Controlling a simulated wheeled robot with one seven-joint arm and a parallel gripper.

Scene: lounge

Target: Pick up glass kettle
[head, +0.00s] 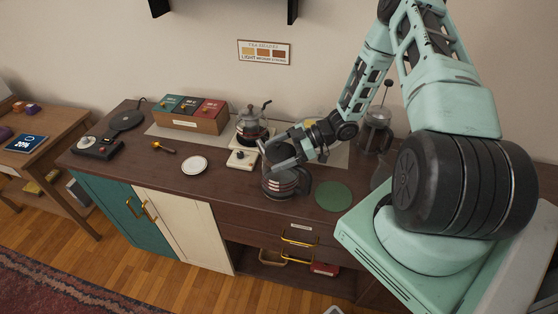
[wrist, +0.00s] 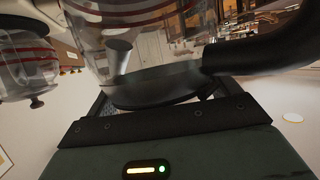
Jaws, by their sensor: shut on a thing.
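The glass kettle (head: 283,187) stands at the front edge of the dark counter, with a clear body, red bands and a black handle on its right. My gripper (head: 274,164) is over its top, shut on it from above. In the wrist view the kettle's glass body (wrist: 135,15) fills the top, its black handle (wrist: 265,55) runs to the right, and a dark round lid (wrist: 155,87) sits between my fingers. I cannot tell whether the kettle's base touches the counter.
A second glass pot (head: 252,122) stands behind on a pale stand (head: 242,158). A tea box (head: 190,113), a white dish (head: 194,165), a wooden scoop (head: 163,147) and a French press (head: 375,130) are around. A green mat (head: 333,196) lies right of the kettle.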

